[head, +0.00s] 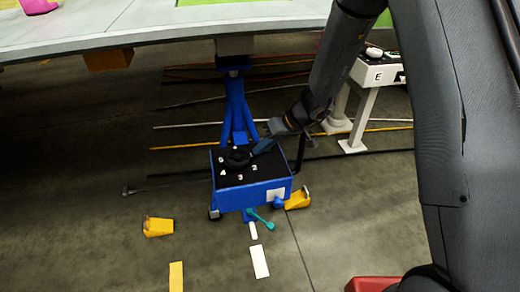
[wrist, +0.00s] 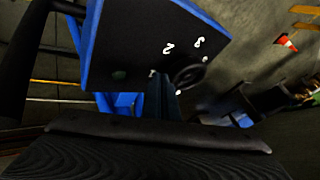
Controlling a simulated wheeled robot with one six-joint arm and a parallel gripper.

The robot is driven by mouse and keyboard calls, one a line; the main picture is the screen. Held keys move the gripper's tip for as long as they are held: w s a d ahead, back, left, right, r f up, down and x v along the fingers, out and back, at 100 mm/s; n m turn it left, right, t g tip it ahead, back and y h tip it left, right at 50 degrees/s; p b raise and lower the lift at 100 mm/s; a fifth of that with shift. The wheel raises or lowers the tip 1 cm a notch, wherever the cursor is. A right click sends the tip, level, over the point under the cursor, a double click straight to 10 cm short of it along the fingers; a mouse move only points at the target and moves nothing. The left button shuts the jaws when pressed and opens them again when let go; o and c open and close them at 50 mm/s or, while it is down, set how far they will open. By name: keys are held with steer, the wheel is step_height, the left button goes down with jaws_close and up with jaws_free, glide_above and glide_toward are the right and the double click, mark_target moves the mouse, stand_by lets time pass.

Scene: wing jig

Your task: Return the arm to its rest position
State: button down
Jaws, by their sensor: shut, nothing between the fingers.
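My arm reaches down from the upper right in the head view. My gripper (head: 262,147) is shut and empty, at the back right of the top of a blue box. In the wrist view my gripper (wrist: 163,93) points at the box's numbered black panel. The blue box (head: 252,195) has a black top with white numbers and a round black knob (head: 237,158). The knob also shows in the wrist view (wrist: 190,75), just right of the fingers. Whether the fingertips touch the panel or knob, I cannot tell.
A blue stand (head: 235,105) rises behind the box under a large pale wing panel (head: 150,28). A white table marked E (head: 378,77) stands at the right. Yellow wedges (head: 158,227) lie near the box. Cables cross the floor. The lower-left floor is mostly clear.

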steer(key=s+d+r+m+h+p, duration=0.3)
steer(key=s+d+r+p, duration=0.1)
steer(key=s+d+r, duration=0.7)
steer(key=s+d+r+m+g+h+p, duration=0.1)
steer(key=s+d+r+m+h+p, duration=0.2)
steer(key=s+d+r, duration=0.8)
steer(key=s+r+h+p, duration=0.1)
steer(key=s+p, duration=0.1)
steer(key=s, duration=0.2)
steer(key=shift+s+r+m+p, duration=0.3)
steer(key=shift+s+m, duration=0.05)
steer(key=shift+m, duration=0.05)
stand_by(0.7)
